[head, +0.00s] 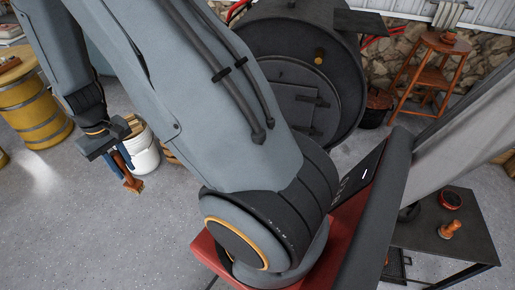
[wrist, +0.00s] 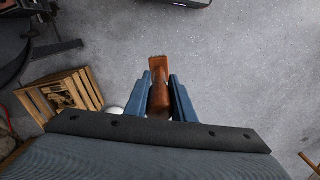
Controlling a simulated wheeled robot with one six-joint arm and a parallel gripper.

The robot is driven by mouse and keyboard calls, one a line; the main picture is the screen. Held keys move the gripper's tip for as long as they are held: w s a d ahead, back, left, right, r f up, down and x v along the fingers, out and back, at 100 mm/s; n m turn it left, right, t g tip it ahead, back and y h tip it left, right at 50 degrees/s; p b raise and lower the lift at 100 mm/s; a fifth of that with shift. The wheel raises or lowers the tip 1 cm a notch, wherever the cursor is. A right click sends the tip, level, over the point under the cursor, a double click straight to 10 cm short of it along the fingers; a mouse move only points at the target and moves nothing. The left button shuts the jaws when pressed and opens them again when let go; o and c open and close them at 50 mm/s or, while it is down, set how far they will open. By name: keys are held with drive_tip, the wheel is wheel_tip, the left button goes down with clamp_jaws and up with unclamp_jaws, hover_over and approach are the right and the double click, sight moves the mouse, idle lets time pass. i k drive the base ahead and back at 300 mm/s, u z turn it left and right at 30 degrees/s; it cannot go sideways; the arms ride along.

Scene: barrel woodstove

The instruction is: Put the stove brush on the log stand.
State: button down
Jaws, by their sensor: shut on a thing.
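My gripper (head: 124,163) is shut on a brown wooden brush, taken as the stove brush (head: 134,185), at the left of the head view. The brush hangs down from the blue fingers, above the grey floor and in front of a white bucket. In the wrist view the brush (wrist: 159,68) sits between the two blue fingers of my gripper (wrist: 160,92), its flared end pointing away. I cannot tell for sure which thing is the log stand; a wooden stool-like stand (head: 437,68) is at the upper right.
The black barrel stove (head: 290,50) is at the back centre, partly behind my arm. A white bucket (head: 145,155) and a yellow barrel (head: 30,105) are at left. A slatted wooden crate (wrist: 62,92) is left in the wrist view. A dark table (head: 440,240) is at right. Floor lies open at lower left.

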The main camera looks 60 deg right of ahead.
sight(474, 236)
drive_tip(key=k, duration=2.8)
drive_tip(key=z, duration=1.85)
drive_tip(key=i, duration=0.5)
